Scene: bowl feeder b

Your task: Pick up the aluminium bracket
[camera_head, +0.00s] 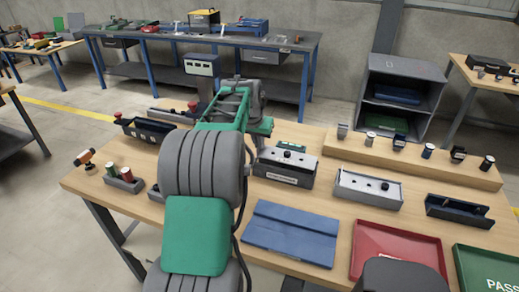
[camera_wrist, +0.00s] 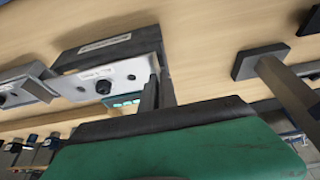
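I cannot make out a piece that is clearly the aluminium bracket in either view. My gripper's dark fingers (camera_wrist: 158,92) show in the wrist view, close together beside a grey box (camera_wrist: 112,52) with a pale metal top and a black knob. Whether they are open or shut, or touch the box, I cannot tell. In the head view my green and grey arm reaches over the workbench (camera_head: 335,210) and hides its middle and the gripper. The grey box (camera_head: 285,167) shows there just right of the arm.
A silver box (camera_head: 368,190), a black tray (camera_head: 460,212), a blue mat (camera_head: 292,232), a red tray (camera_head: 398,249) and a green tray (camera_head: 488,270) lie to the right. Several small parts stand on a wooden riser (camera_head: 412,162). A post (camera_wrist: 284,84) stands right in the wrist view.

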